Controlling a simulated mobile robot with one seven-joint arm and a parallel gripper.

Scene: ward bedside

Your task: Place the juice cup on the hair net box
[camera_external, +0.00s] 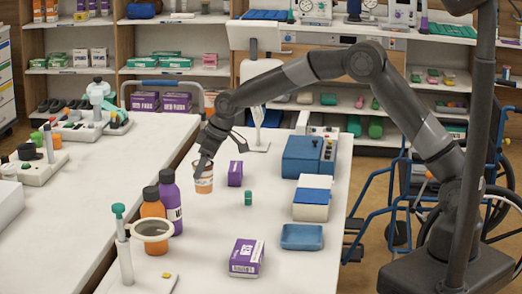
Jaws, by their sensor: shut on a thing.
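My gripper (204,162) points down and is shut on a small white and orange cup (204,184), which looks like the juice cup. The cup is upright on or just above the white table; I cannot tell if it touches. A purple and white box (246,258) lies at the table's front, and a smaller purple box (235,173) stands just right of the cup. Their labels are too small to read, so I cannot tell for sure which is the hair net box.
Purple (168,203) and orange (153,220) bottles stand in front of the cup, near a ring-topped stand (150,231). A small green item (248,198) lies mid-table. Blue boxes (301,157) and a blue tray (302,237) line the right side. The table (215,222) is bare between them.

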